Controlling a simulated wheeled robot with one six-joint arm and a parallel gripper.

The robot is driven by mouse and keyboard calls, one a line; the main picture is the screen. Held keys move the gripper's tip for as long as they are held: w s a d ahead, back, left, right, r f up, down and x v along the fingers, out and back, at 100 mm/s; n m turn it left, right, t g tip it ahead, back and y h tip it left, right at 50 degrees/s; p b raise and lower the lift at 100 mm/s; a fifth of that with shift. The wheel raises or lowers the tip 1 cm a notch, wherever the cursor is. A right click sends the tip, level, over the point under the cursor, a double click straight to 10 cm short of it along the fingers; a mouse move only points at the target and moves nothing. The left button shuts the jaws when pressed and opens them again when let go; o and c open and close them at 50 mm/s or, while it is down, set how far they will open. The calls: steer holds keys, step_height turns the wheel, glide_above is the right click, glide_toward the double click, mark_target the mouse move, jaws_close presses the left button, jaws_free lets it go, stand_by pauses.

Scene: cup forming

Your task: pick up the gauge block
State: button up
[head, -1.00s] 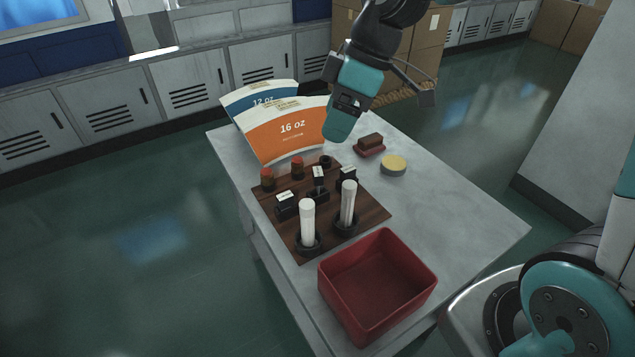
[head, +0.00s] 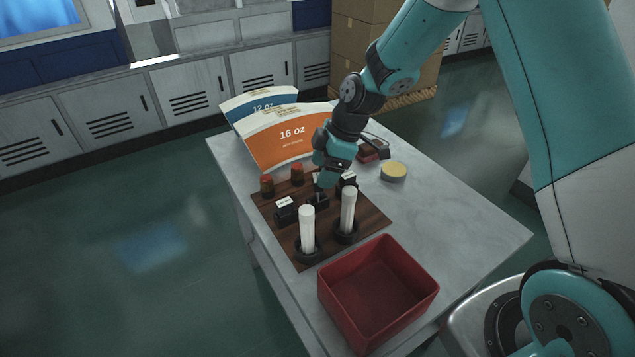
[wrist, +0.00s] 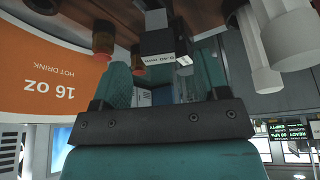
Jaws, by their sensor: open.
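Several small black blocks with white labels stand on a brown wooden board (head: 362,219). One is at the left (head: 285,212), and one at the right (head: 349,181) is partly behind my gripper. My gripper (head: 322,187) is low over the middle of the board, above a black holder (head: 318,202). In the wrist view a dark labelled block (wrist: 160,45), which looks like the gauge block, lies ahead between the two teal fingers of my gripper (wrist: 167,75). The label's small print reads as millimetres, but I cannot read the figure surely. The fingers are apart and not closed on it.
Two white rods (head: 307,229) (head: 348,209) stand upright in black rings in front of my gripper. Orange-topped pieces (head: 267,185) and cup blanks (head: 290,137) are behind left. A red bin (head: 378,290) stands at the front, a yellow-topped disc (head: 394,171) at right.

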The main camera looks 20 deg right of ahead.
steer(key=shift+p+x, duration=0.45)
steer(key=shift+x, duration=2.5)
steer(key=shift+d, duration=0.1)
steer(key=c, duration=1.1)
step_height(320, 180, up, 19)
steer(key=m+t+b, duration=0.1)
steer(key=m+b, duration=0.2)
steer(key=m, duration=0.2)
glide_toward(314, 178)
steer(key=shift+h, duration=0.4)
steer(key=x, duration=1.1)
steer(key=shift+f, duration=0.35)
